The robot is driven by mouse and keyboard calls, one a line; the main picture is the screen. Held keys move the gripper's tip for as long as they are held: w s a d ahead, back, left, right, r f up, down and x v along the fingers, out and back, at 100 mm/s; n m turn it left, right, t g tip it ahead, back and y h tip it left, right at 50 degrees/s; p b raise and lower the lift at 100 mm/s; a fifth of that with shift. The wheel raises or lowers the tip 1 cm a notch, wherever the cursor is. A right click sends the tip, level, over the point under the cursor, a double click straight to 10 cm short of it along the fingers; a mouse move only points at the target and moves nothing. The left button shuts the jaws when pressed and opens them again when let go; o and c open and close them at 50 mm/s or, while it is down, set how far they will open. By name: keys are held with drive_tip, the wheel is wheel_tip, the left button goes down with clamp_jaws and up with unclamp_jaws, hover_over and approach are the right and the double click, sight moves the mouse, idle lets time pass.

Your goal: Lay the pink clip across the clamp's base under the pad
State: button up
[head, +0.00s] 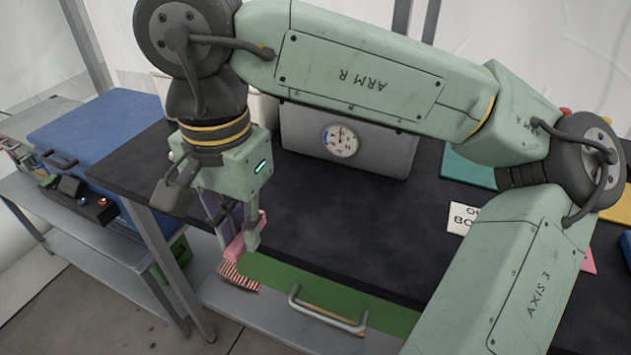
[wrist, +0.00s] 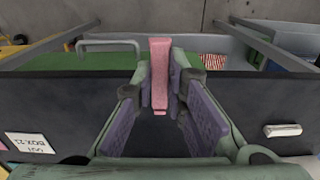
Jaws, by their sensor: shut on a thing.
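A grey box with a dial (head: 342,140) stands at the back of the dark table (head: 340,215). A white card (head: 463,217) lies right of the clear middle.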

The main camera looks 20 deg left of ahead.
drive_tip(key=p, duration=0.4)
hover_over(299, 201)
drive_tip(key=s, duration=0.1)
drive_tip(key=shift+s+a+f, duration=0.1)
drive_tip(key=shift+f, duration=0.45)
drive_tip(key=f, duration=0.1)
drive_tip(key=w+f+p, duration=0.1)
drive_tip(key=f, duration=0.1)
drive_tip(key=shift+w+f, duration=0.1)
drive_tip(key=shift+f, duration=0.3)
drive_tip(key=shift+f, duration=0.1)
drive_tip(key=shift+f, duration=0.1)
drive_tip(key=o, duration=0.8)
drive_tip(key=shift+r, duration=0.2)
